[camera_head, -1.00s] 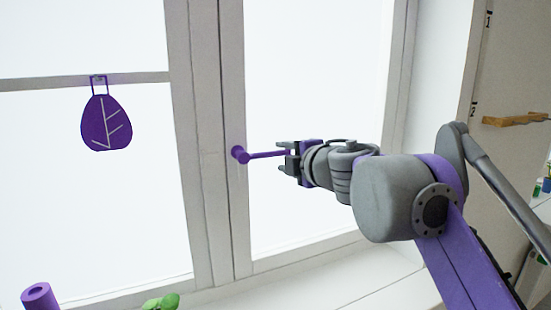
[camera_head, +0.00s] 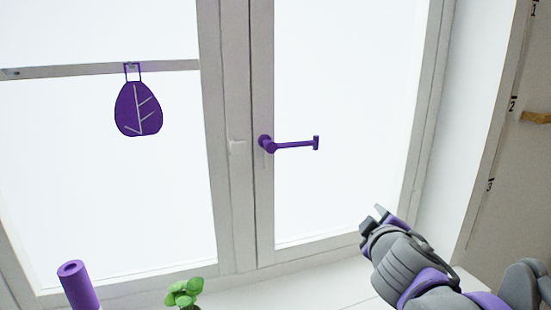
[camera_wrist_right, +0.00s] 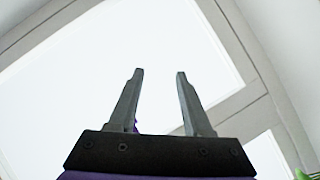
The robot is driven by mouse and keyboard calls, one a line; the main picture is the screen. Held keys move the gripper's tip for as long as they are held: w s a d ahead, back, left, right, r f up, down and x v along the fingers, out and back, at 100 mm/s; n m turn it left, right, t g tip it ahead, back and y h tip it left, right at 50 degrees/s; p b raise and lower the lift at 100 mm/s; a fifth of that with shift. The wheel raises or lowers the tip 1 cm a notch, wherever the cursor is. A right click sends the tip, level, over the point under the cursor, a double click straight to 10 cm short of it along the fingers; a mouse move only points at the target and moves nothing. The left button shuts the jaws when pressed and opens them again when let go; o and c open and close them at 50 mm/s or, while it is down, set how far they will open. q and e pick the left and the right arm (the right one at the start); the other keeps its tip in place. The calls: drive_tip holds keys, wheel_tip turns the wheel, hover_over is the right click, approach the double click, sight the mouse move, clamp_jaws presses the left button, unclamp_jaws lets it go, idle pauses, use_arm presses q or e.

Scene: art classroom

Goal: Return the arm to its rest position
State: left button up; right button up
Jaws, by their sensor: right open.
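My right gripper (camera_head: 374,218) is in the lower right of the head view, in front of the window's right pane and apart from the purple window handle (camera_head: 295,145). The handle sticks out level to the right from the window frame. In the right wrist view the two fingers of my right gripper (camera_wrist_right: 158,100) stand apart with nothing between them. The bright window pane (camera_wrist_right: 150,50) fills the view behind them. My left gripper does not show.
A purple leaf-shaped ornament (camera_head: 138,108) hangs on a rail across the left pane. A purple roll (camera_head: 78,288) and a green plant (camera_head: 184,292) stand at the bottom left. A wooden ledge (camera_head: 536,117) is on the right wall. The sill (camera_head: 330,285) looks clear between plant and arm.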

drive_tip(key=s+d+f+m+g, duration=0.1)
drive_tip(key=s+f+m+g, duration=0.15)
drive_tip(key=s+f, duration=0.45)
drive_tip(key=s+d+f+m+g, duration=0.2)
drive_tip(key=s+f+m, duration=0.2)
drive_tip(key=f, duration=0.7)
drive_tip(key=s+a+f+m+g+y, duration=0.1)
drive_tip(key=s+a+f+g, duration=0.1)
drive_tip(key=s+f, duration=0.5)
drive_tip(key=s+a+f+m+g+y, duration=0.1)
drive_tip(key=s+a+f+m+g, duration=0.1)
drive_tip(key=s+f, duration=0.5)
wheel_tip(320, 180, down, 4)
drive_tip(key=shift+s+a+r+g+y, duration=0.15)
drive_tip(key=shift+a+g+y, duration=0.3)
drive_tip(key=shift+a, duration=0.6)
